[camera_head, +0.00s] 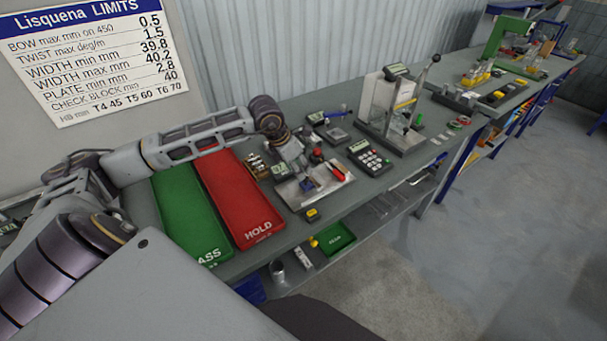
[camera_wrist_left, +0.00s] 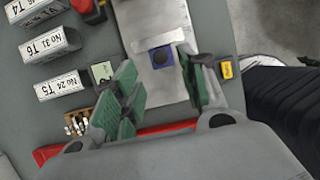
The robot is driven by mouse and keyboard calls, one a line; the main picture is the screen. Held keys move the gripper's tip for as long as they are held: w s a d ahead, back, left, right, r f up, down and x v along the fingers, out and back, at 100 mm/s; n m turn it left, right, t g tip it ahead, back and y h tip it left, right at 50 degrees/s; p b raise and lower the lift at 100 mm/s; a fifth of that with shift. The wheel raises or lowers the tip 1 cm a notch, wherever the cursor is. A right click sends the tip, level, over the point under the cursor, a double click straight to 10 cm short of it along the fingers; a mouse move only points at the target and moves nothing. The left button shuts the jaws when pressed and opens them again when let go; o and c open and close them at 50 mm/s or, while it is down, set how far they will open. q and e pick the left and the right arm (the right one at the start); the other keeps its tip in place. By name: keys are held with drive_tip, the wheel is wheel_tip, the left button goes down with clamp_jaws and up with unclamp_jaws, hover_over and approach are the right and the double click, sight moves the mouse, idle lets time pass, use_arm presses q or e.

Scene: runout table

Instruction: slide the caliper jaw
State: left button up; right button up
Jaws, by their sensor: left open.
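No caliper jaw can be clearly made out. A small device with a pale green display (camera_wrist_left: 102,72) sits beside the metal plate (camera_wrist_left: 158,20), partly behind a finger; I cannot tell whether it is the caliper. A blue square piece with a dark round top (camera_wrist_left: 161,57) lies on the plate. My left gripper (camera_wrist_left: 163,82) is open, with green-padded fingers, above the plate's near end, and nothing shows held between them. In the head view my left gripper (camera_head: 297,152) hangs over the plate (camera_head: 324,191) and hides part of it. My right gripper is not in view.
Labelled blocks, including one marked T5 (camera_wrist_left: 60,84), stand left of the plate in the wrist view. A yellow item (camera_head: 311,214) lies at the bench edge. Green (camera_head: 184,215) and red (camera_head: 238,200) trays lie left. A calculator-like keypad (camera_head: 370,157) and lever fixture (camera_head: 397,108) stand right.

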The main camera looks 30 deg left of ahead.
sight(308, 181)
use_arm(q)
drive_tip(key=shift+p+x, duration=0.4)
drive_tip(key=shift+x, duration=2.35)
clamp_jaws()
